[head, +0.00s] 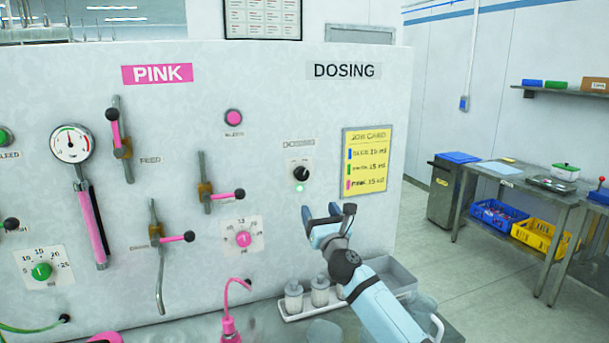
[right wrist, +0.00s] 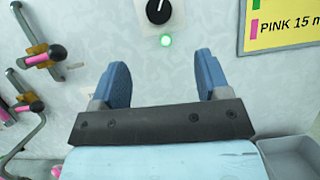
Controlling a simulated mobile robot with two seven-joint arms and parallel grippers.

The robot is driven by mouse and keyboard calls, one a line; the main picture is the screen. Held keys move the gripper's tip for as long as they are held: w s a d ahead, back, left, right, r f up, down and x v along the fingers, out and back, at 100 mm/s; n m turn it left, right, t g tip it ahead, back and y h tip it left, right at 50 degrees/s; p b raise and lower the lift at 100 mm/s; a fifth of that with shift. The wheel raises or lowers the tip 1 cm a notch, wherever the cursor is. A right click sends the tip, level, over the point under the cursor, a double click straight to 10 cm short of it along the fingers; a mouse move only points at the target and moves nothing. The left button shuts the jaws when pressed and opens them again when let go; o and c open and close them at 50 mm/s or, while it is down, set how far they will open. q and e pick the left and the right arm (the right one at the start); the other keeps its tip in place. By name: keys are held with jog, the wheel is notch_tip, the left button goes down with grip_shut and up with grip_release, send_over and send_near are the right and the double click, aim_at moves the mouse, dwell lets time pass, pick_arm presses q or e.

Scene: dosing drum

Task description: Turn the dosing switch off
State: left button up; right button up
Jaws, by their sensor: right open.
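The dosing switch (head: 301,174) is a black round knob with a white mark on a pale plate, under the small "DOSING" label. A green light (head: 299,188) glows just below it. In the right wrist view the dosing switch (right wrist: 159,11) is at the top edge, partly cut off, with the lit green light (right wrist: 166,41) under it. My right gripper (head: 328,212) is open and empty, below and right of the switch in the head view. In the right wrist view its two blue fingers (right wrist: 165,80) are apart, with the switch above the gap. My left gripper is not in view.
A yellow job card (head: 367,162) hangs right of the switch. White bottles (head: 320,290) and a grey tray (head: 398,274) stand below. The panel around the switch is clear.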

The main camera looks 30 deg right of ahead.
aim_at(303, 175)
jog(key=x, duration=1.4)
jog(key=shift+s+a+r, duration=0.15)
jog(key=shift+r, duration=0.05)
jog(key=c, duration=0.9)
